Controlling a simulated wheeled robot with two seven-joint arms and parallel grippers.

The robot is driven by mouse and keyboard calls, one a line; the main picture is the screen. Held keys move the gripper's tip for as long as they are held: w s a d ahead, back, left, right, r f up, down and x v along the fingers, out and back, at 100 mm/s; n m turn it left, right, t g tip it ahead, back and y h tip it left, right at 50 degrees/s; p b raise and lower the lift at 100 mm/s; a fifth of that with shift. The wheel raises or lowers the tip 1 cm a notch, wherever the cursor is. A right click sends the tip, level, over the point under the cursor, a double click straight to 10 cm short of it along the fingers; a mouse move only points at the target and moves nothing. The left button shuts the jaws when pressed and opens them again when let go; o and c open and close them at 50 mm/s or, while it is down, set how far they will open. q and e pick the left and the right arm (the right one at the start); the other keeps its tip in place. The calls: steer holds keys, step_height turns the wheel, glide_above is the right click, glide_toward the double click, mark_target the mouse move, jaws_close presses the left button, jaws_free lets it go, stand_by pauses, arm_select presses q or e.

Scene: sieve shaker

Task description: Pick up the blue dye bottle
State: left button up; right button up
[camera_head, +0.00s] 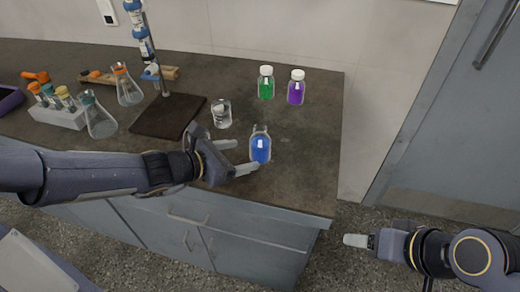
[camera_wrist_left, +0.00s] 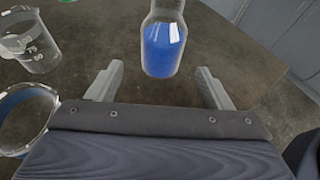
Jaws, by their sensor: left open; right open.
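The blue dye bottle (camera_head: 260,149) stands upright near the front right of the counter; its top looks clear and open. In the left wrist view the bottle (camera_wrist_left: 162,47) is beyond and between the two fingers, its neck cut off by the upper edge. My left gripper (camera_head: 243,157) is open, with its fingers pointing right toward the bottle. In the left wrist view the open fingers (camera_wrist_left: 160,84) have a gap between them with nothing held. My right gripper (camera_head: 356,241) hangs off the counter at the lower right, well away from the bottle.
A glass beaker (camera_head: 221,115) stands behind my left gripper. Green (camera_head: 266,84) and purple (camera_head: 296,88) bottles stand at the back right. Flasks (camera_head: 97,117), a tube rack (camera_head: 60,114) and a stand (camera_head: 168,112) fill the left. Counter right of the blue bottle is clear.

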mark_target(260, 151)
arm_select(q)
steer(key=b+x, duration=0.1)
steer(key=x, duration=0.6)
steer(key=shift+w+d, duration=0.1)
steer(key=shift+d, duration=0.05)
steer(key=c, duration=1.2)
steer(key=shift+r, duration=0.15)
